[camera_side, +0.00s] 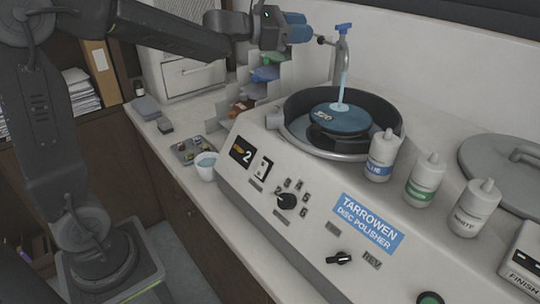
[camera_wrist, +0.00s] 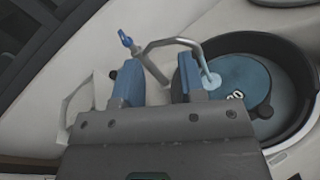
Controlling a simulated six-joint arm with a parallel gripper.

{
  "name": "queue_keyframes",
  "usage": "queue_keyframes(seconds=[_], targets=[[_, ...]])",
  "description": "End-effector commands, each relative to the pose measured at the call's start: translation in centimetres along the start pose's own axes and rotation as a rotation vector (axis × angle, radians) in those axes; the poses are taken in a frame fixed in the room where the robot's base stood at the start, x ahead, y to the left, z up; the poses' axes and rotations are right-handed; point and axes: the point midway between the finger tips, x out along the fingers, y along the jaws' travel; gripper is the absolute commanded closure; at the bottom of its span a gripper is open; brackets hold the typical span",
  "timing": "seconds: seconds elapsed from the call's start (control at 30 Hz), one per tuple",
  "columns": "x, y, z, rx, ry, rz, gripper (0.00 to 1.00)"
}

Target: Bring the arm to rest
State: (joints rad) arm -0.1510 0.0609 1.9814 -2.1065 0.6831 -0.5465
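My gripper (camera_side: 298,28) is raised at the top of the side view, with blue fingers, just left of the tap (camera_side: 342,52) over the polisher. In the wrist view, my gripper (camera_wrist: 158,82) has its two blue fingers well apart, with nothing held between them. The tap has a blue handle (camera_side: 344,27), also seen in the wrist view (camera_wrist: 126,40). Its curved spout (camera_wrist: 178,42) shows behind the fingers. A pale blue stream of water (camera_side: 340,82) falls from the spout onto the blue disc (camera_side: 338,119).
The disc polisher (camera_side: 300,235) has a dark round bowl, knob and switches. White bottles with blue (camera_side: 382,155), green (camera_side: 424,178) and plain labels (camera_side: 474,208) stand along it. A cup (camera_side: 206,167), a small tray (camera_side: 190,150) and a stepped rack (camera_side: 262,85) stand left.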

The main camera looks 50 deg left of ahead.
Motion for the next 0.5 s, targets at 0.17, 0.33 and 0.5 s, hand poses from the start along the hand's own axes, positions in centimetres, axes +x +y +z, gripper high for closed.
queue_keyframes(seconds=[0.17, 0.33, 0.5], targets=[[-3.1, -7.7, 2.8, 0.456, 0.032, -0.248, 0.63], [-7.2, -14.4, 2.4, 0.892, 0.061, -0.487, 0.63], [-12.2, -19.6, -0.2, 1.322, 0.096, -0.730, 0.63]])
